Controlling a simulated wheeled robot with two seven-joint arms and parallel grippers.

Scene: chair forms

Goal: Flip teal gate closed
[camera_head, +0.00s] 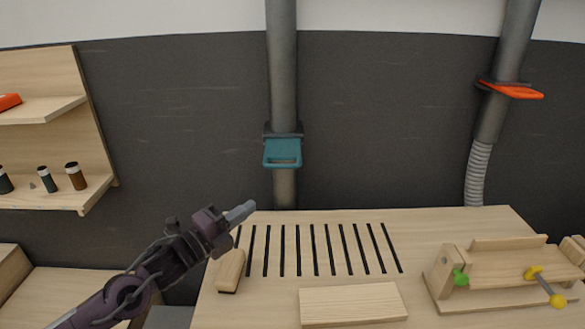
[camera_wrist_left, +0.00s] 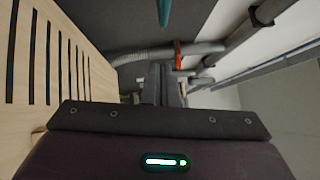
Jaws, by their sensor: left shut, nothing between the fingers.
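The teal gate (camera_head: 283,153) is a flat flap with a slot-shaped handle hole. It sits in a dark collar on the grey vertical pipe (camera_head: 282,70) and juts toward me; its exact tilt is hard to tell. My left gripper (camera_head: 242,211) is shut and empty, below and left of the gate and apart from it, over the table's back left corner. In the left wrist view, the shut fingers (camera_wrist_left: 161,85) point away, and a teal strip (camera_wrist_left: 164,12), likely the gate, shows at the top edge. My right gripper is not in view.
The slotted wooden table (camera_head: 440,225) lies below the pipe, with a wooden block (camera_head: 231,270) and a board (camera_head: 352,303) on it. A wooden jig (camera_head: 500,272) stands right. An orange gate (camera_head: 513,90) is on another pipe. Shelves (camera_head: 45,110) are left. Space before the teal gate looks free.

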